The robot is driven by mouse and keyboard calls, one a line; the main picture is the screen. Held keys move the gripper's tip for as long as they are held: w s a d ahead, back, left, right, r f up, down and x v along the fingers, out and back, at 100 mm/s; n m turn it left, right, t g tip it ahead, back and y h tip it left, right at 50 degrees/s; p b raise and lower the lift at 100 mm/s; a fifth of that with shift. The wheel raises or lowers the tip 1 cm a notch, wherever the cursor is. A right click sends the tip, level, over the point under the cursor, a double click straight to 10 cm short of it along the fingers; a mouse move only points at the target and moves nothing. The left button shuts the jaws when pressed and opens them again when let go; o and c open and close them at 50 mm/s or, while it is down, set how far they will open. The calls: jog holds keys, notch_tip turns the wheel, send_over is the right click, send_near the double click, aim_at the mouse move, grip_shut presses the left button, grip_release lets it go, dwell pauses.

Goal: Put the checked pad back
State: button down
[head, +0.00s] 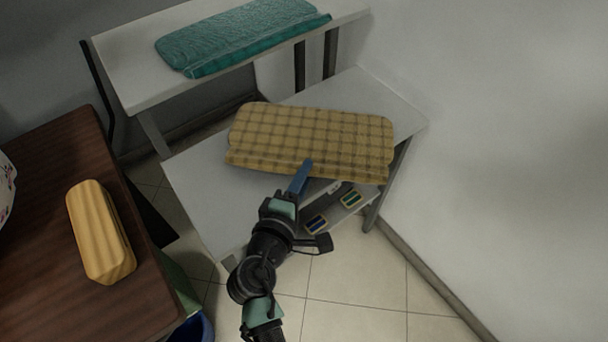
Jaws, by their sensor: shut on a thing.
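The checked pad (312,138) is a yellow-tan cushion with brown check lines, in the middle of the head view. It is over the light grey lower shelf (205,190) of a stand by the wall. I cannot tell whether it rests on the shelf or is just above it. One blue finger shows; the other is hidden.
A teal pad (240,36) lies on the higher white shelf (118,66) behind. A brown table (52,200) at the left bears a yellow striped bolster (100,230). Two small framed items (350,198) sit below the lower shelf. A wall closes the right side.

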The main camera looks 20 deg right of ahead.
jog(key=shift+f+b, duration=0.4)
jog(key=shift+f, duration=0.15)
jog(key=c, duration=0.7)
grip_release()
jog(key=shift+o, duration=0.4)
jog(key=shift+r+p, duration=0.2)
jog(key=shift+p, duration=0.1)
jog(key=p+v, duration=0.1)
jog(key=v, duration=1.1)
jog(key=shift+r, duration=0.4)
